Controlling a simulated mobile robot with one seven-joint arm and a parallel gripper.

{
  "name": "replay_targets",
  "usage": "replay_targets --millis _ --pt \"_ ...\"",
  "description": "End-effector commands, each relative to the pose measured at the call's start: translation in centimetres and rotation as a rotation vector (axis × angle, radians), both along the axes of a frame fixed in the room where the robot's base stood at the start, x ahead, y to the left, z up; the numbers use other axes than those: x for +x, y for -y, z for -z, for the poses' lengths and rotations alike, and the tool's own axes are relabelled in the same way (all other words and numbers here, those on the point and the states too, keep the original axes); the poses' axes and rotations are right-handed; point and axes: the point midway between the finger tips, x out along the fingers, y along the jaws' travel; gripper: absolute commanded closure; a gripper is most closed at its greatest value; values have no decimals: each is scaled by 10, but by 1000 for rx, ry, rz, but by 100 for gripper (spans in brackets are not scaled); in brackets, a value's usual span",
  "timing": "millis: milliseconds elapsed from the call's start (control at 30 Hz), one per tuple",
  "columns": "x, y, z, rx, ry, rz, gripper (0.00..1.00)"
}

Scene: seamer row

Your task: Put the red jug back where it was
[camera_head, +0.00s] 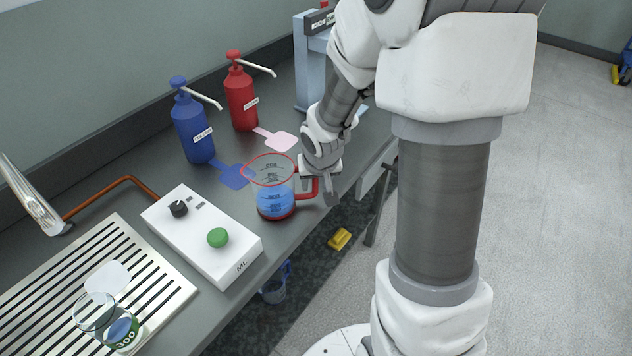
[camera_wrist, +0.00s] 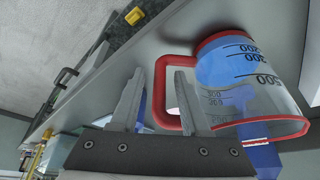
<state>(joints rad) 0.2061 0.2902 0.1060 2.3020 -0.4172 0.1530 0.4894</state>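The red jug (camera_head: 275,200) is a clear measuring jug with red rim, base and handle, holding blue liquid. It appears to stand upright on the bench near its front edge, right of the white control box. Its handle points right, towards my gripper (camera_head: 328,186). In the wrist view, my gripper (camera_wrist: 161,72) is open, with one finger on each side of the red handle's (camera_wrist: 160,97) outer bar and a gap beside it. The jug body (camera_wrist: 245,75) is right of the fingers. Whether a finger touches the handle cannot be told.
Blue (camera_head: 193,128) and red (camera_head: 240,97) pump bottles stand behind, with blue (camera_head: 235,177) and pink (camera_head: 275,139) pads before them. A control box (camera_head: 203,236) and slatted drainer (camera_head: 150,268) with a glass beaker (camera_head: 97,318) are left. A blue-handled jug (camera_head: 274,290) is below the bench edge.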

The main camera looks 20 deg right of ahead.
Motion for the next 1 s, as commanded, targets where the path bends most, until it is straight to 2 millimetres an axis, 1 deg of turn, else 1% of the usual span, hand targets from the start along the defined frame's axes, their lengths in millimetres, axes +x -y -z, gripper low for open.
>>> replay_targets --millis 267,400,467,700,800,900,1000 --pt "0 0 0 0 0 0 51" --pt "0 0 -7 0 0 0 51" --pt "-4 0 -17 0 1 1 51" --pt "-24 -4 -67 -1 4 2 51" --pt "-33 -6 -86 -1 3 2 51" --pt "-39 -7 -99 -1 2 2 51" --pt "-44 -8 -108 0 2 1 51"
